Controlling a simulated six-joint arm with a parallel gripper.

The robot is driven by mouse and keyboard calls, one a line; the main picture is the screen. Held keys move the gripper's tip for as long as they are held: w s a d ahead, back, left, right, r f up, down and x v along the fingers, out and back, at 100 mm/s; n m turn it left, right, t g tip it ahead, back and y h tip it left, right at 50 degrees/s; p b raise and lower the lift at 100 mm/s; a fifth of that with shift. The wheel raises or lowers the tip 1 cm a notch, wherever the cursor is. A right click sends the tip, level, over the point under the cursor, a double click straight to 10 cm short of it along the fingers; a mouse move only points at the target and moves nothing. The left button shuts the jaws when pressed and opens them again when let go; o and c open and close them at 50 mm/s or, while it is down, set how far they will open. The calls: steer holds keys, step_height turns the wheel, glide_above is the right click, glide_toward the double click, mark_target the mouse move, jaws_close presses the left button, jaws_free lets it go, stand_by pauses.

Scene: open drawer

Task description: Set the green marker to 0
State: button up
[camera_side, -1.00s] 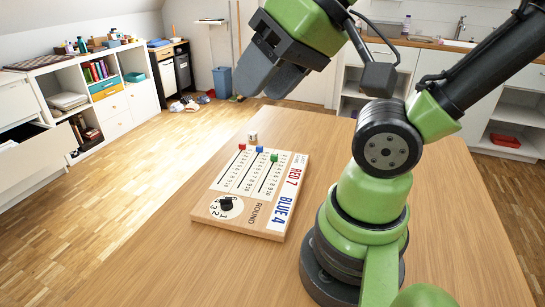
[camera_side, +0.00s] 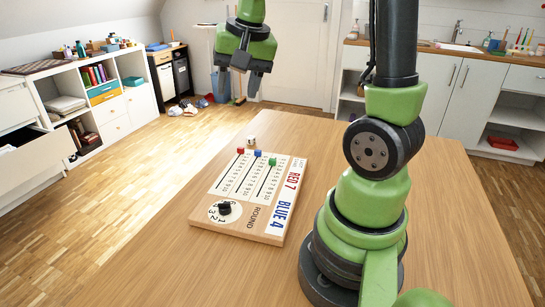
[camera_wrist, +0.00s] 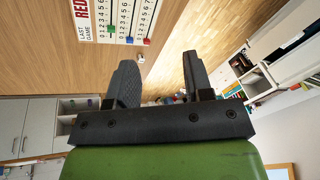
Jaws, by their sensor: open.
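The scoreboard (camera_side: 205,215) lies flat on the table. Its green marker (camera_side: 273,161) sits in the rightmost slot, near the slot's far end. In the wrist view the green marker (camera_wrist: 111,29) sits slightly farther along its scale than the blue marker (camera_wrist: 130,40) and red marker (camera_wrist: 147,42); the exact number beside it is too small to read. The blue marker (camera_side: 258,154) and red marker (camera_side: 240,150) are at the far ends of their slots. My gripper (camera_side: 248,70) is open and empty, high above and beyond the board; its spread fingers (camera_wrist: 159,62) show in the wrist view.
A black dial (camera_side: 224,208) is on the board's near end. A small white object (camera_side: 251,140) stands just beyond the board's far edge. The wooden table (camera_side: 150,240) is otherwise clear around the board. Shelves (camera_side: 105,90) stand well away at the left.

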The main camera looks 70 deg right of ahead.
steer(key=d+f+m+g, duration=0.2)
steer(key=d+f+m, duration=0.1)
steer(key=d+f, duration=0.35)
steer(key=m+g, duration=0.1)
steer(key=m, duration=0.2)
glide_above(272, 159)
step_height(272, 159, down, 8)
steer(key=shift+y, duration=0.3)
step_height(272, 159, down, 9)
steer(key=shift+f, duration=0.1)
jaws_close()
